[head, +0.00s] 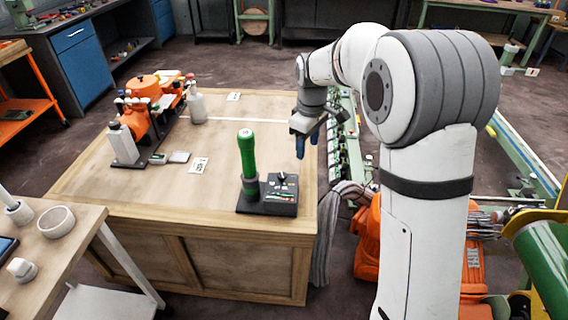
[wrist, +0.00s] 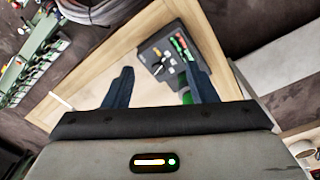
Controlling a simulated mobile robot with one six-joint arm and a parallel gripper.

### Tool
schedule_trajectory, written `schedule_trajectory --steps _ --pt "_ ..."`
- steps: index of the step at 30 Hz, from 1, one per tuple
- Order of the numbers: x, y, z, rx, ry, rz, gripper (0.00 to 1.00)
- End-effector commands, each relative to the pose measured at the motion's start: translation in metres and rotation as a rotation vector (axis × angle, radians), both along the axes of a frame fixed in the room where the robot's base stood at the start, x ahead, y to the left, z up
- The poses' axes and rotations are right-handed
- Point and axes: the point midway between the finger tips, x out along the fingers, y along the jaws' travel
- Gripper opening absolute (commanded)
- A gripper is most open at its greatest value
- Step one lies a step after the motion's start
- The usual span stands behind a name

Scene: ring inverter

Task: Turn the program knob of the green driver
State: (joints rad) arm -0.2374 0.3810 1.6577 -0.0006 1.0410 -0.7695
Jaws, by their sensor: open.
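The green driver (head: 248,155) stands upright on a dark base at the front right of the wooden workbench. Next to it on the same base is a grey control box (head: 281,193) with a dark program knob (head: 284,178) on top. In the wrist view the control box (wrist: 160,58) shows beyond my fingers, and part of the green driver (wrist: 183,82) is partly hidden behind the right finger. My gripper (head: 307,146) hangs above and behind the box, over the right side of the bench. Its blue fingers also show in the wrist view (wrist: 160,88); they are apart, with nothing held.
Orange machinery (head: 140,92) and white bottles (head: 122,143) stand at the bench's left. A white card (head: 199,165) lies mid-bench. A side table (head: 85,228) with white parts is at front left. The bench surface (head: 225,115) behind the driver is mostly clear. Cables hang off the right edge.

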Motion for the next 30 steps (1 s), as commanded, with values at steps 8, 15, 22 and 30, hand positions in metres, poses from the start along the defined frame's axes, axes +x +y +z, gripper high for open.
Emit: schedule_trajectory --steps 8,15,22,30 --pt "0.06 0.059 -0.076 -0.022 0.049 0.292 0.52" --pt "0.07 0.072 -0.1 -0.025 0.059 0.362 0.52" --pt "0.07 0.071 -0.135 -0.025 0.061 0.36 0.52" --pt "0.07 0.071 -0.166 -0.025 0.059 0.358 0.52"
